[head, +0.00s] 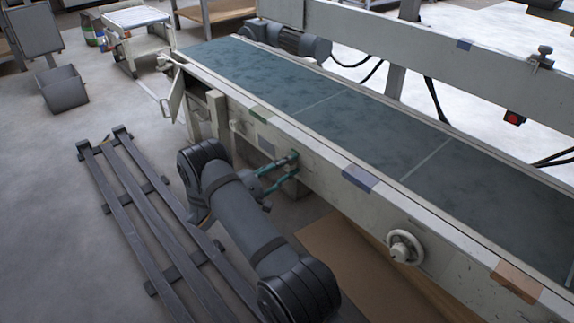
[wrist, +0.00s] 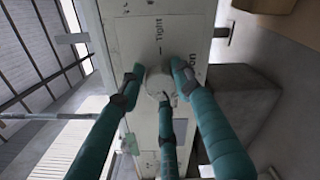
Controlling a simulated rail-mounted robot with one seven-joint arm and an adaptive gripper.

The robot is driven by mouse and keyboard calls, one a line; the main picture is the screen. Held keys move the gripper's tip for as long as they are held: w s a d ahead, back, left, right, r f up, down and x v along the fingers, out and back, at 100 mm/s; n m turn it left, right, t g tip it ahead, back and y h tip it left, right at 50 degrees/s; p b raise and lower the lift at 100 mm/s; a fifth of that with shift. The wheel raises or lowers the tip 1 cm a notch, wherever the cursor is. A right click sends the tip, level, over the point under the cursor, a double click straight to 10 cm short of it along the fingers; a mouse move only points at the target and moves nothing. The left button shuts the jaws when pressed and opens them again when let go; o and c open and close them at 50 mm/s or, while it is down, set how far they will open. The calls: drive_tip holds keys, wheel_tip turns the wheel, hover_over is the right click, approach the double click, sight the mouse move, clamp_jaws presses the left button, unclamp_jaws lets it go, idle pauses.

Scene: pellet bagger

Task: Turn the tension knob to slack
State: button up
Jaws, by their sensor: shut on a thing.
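The tension knob (wrist: 157,84) is a pale round knob on the off-white side panel of the conveyor, seen in the wrist view. The printed word "Tight" (wrist: 159,37) is above it, and part of another word shows to its right. My gripper (wrist: 156,80) has teal fingers closed around the knob, with fingertips on its left, right and lower sides. In the head view my gripper (head: 290,166) reaches the near side of the conveyor, and the knob is hidden there by the fingers. The knob's pointer setting cannot be made out.
The green conveyor belt (head: 300,88) runs above the panel. A white handwheel (head: 404,247) sticks out of the same side, farther right. A small door (head: 176,96) stands open at the left end. A grey bin (head: 64,89) stands on the floor at far left.

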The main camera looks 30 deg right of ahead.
drive_tip(key=shift+s+d+r+p, duration=0.1)
drive_tip(key=shift+s+r+p, duration=0.15)
drive_tip(key=shift+p, duration=0.1)
drive_tip(key=shift+f, duration=0.2)
drive_tip(key=o, duration=1.1)
drive_tip(key=shift+w, duration=0.1)
drive_tip(key=shift+a, duration=0.3)
drive_tip(key=v, duration=1.1)
drive_tip(key=shift+a, duration=0.2)
drive_tip(key=shift+d, duration=0.15)
